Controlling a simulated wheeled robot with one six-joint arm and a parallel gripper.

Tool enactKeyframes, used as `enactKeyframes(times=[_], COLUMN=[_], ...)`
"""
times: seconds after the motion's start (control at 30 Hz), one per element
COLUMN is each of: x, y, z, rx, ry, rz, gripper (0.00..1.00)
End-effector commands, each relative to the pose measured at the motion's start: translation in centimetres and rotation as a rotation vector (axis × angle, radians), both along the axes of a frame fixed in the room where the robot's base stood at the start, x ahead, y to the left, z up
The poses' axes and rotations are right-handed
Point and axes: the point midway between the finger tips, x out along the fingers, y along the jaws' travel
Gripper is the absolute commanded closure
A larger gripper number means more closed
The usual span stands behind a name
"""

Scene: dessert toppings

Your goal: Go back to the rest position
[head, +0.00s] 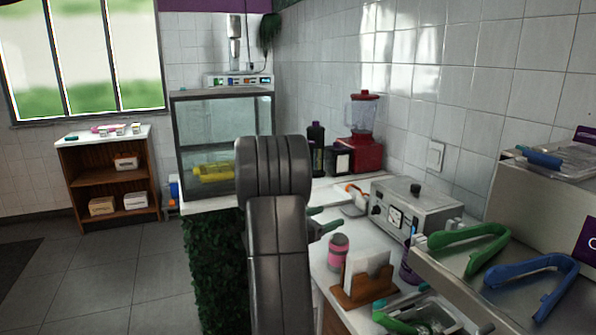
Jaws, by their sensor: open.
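My dark grey arm rises through the middle of the head view and bends at a thick rounded joint near the glass case.
Right of the arm are a pink-lidded jar (338,251), a wooden card holder (363,290), a metal appliance (415,212), a red blender (362,140) and green tongs (468,246). A glass case (222,130) stands behind. Open floor (120,270) lies left.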

Motion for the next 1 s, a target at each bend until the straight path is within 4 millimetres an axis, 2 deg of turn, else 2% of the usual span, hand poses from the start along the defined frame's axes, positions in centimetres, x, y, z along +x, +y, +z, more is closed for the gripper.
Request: enactKeyframes(times=[0.2, 0.5, 1.0], x=[-0.1, -0.2, -0.7], y=[1.0, 1.4, 1.4], z=[-1.0, -1.9, -1.5], rx=[-0.001, -0.001, 0.013], ry=[0.003, 0.000, 0.003], rz=[-0.001, -0.003, -0.003], gripper=[0.29, 0.29, 0.29])
